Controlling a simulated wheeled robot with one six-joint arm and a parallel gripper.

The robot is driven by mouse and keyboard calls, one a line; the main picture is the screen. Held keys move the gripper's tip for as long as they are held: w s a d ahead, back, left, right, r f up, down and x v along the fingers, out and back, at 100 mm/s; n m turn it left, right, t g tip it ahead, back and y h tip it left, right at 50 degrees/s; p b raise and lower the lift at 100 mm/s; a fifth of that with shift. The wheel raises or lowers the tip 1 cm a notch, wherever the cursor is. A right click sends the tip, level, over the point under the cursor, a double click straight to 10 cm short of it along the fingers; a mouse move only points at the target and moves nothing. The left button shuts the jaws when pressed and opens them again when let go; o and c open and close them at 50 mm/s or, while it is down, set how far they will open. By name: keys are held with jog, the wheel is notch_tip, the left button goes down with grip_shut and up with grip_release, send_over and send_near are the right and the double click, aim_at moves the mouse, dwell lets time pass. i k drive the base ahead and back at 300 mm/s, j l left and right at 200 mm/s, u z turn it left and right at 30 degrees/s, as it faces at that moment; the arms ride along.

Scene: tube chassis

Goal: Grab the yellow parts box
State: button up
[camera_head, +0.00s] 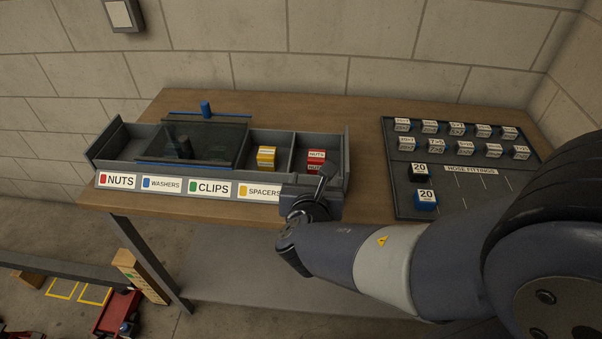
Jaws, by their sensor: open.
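The yellow parts box (266,157) sits in a compartment of the grey bin tray (347,160) on the wooden table. It has a white label on top. That compartment is the one just right of the dark tinted cover, left of the compartment with the red box. My gripper (325,178) is at the tray's front right corner, in front of the red box and to the right of the yellow box. It is open, touches neither box as far as I can see, and is partly hidden by my own wrist.
A red box labelled NUTS (316,160) stands in the rightmost compartment. A tinted cover (205,140) with a blue handle (206,109) spans the left compartments. Front labels include SPACERS (260,192). A dark board (462,200) with several labelled blocks lies at right.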

aim_at(266, 156)
jog(key=i+u, duration=0.15)
jog(key=u, duration=0.2)
jog(key=i+u, duration=0.2)
jog(key=u, duration=0.15)
